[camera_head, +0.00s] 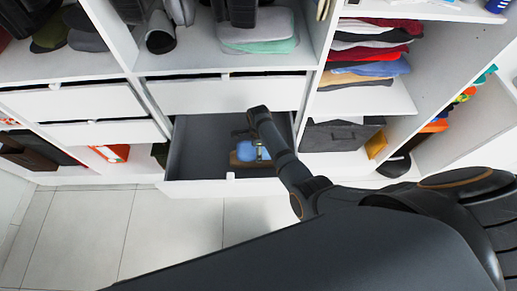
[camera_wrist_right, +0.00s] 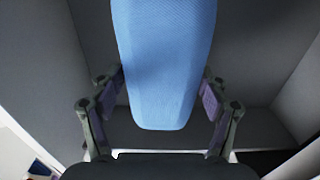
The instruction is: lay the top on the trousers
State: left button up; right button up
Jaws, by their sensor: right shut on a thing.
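My right arm reaches down into an open drawer (camera_head: 200,150). My right gripper (camera_wrist_right: 161,88) is shut on a blue folded top (camera_wrist_right: 163,50), which stands out between both fingers in the wrist view. In the head view the blue top (camera_head: 245,151) shows inside the drawer outline, partly covered by my arm. A brown folded thing (camera_head: 243,164), possibly the trousers, shows at its lower edge. I cannot tell whether the two touch. My left gripper is not in view.
The drawer's front edge (camera_head: 190,188) faces the tiled floor (camera_head: 140,235). A closed drawer (camera_head: 225,95) sits just above. A grey box (camera_head: 340,134) stands on the right, below a shelf with a stack of folded clothes (camera_head: 368,52). The drawer's left part looks empty.

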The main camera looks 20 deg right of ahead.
jog(key=shift+f, duration=0.4)
jog(key=shift+r, duration=0.1)
jog(key=shift+f+b, duration=0.3)
jog(key=shift+f, duration=0.1)
jog(key=o, duration=1.3)
jog(key=shift+r, duration=0.15)
jog(key=shift+c, duration=0.3)
notch_tip(320, 180, up, 9)
jog(key=p, duration=0.9)
jog(key=shift+p, duration=0.35)
